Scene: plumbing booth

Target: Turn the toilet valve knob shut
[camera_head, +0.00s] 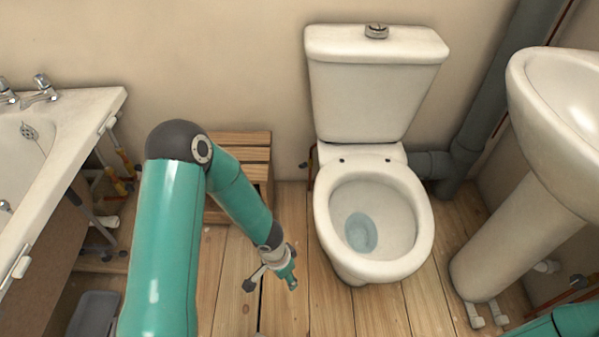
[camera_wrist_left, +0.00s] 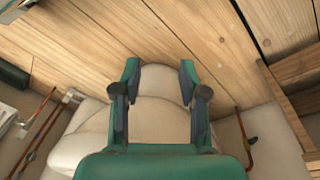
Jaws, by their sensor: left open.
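The white toilet (camera_head: 375,190) stands in the middle, its lid off the bowl. A thin copper-red pipe (camera_head: 312,165) with what looks like a small valve knob (camera_head: 303,165) shows low on the wall, left of the toilet. In the left wrist view the pipe (camera_wrist_left: 242,128) and the small knob (camera_wrist_left: 252,141) show at the lower right, outside the fingers. My left gripper (camera_head: 270,276) is open and empty above the floor, left of the bowl and apart from the knob; its spread fingers (camera_wrist_left: 158,72) frame the pale toilet.
A slatted wooden stool (camera_head: 240,150) stands left of the valve by the wall. The bathtub (camera_head: 55,150) is at the left, the pedestal sink (camera_head: 530,225) at the right. A grey drain pipe (camera_head: 462,160) runs behind the toilet. Floorboards (camera_head: 290,310) before the toilet are clear.

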